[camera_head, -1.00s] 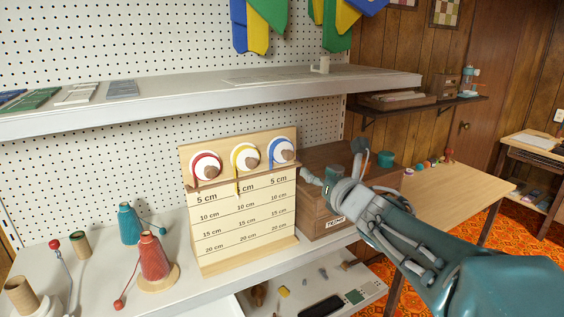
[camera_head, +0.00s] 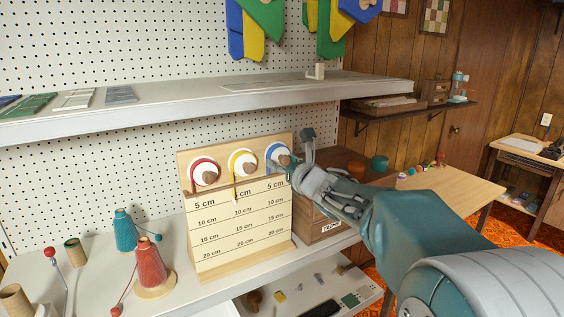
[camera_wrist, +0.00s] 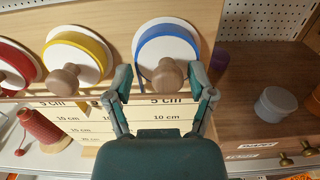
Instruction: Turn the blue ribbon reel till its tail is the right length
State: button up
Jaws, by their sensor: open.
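The blue ribbon reel (camera_head: 272,151) is the rightmost of three reels on a wooden board (camera_head: 240,232) marked 5, 10, 15 and 20 cm. In the wrist view the blue reel (camera_wrist: 166,36) has a white face and a wooden knob (camera_wrist: 168,76). My gripper (camera_head: 297,150) is at the blue reel. In the wrist view my gripper (camera_wrist: 163,84) is open, with one finger on each side of the knob; I cannot tell whether they touch it. The lower end of the blue tail is hidden or unclear behind the fingers.
A red reel (camera_head: 203,171) and a yellow reel (camera_head: 242,162) sit left of the blue one. Red and teal thread cones (camera_head: 150,260) stand left of the board. A wooden drawer unit (camera_head: 318,222) is close on the right. A shelf (camera_head: 200,107) runs above.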

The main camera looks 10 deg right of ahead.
jog(key=shift+d, duration=0.45)
grip_shut()
jog(key=shift+a, duration=0.2)
jog(key=shift+m, duration=0.3)
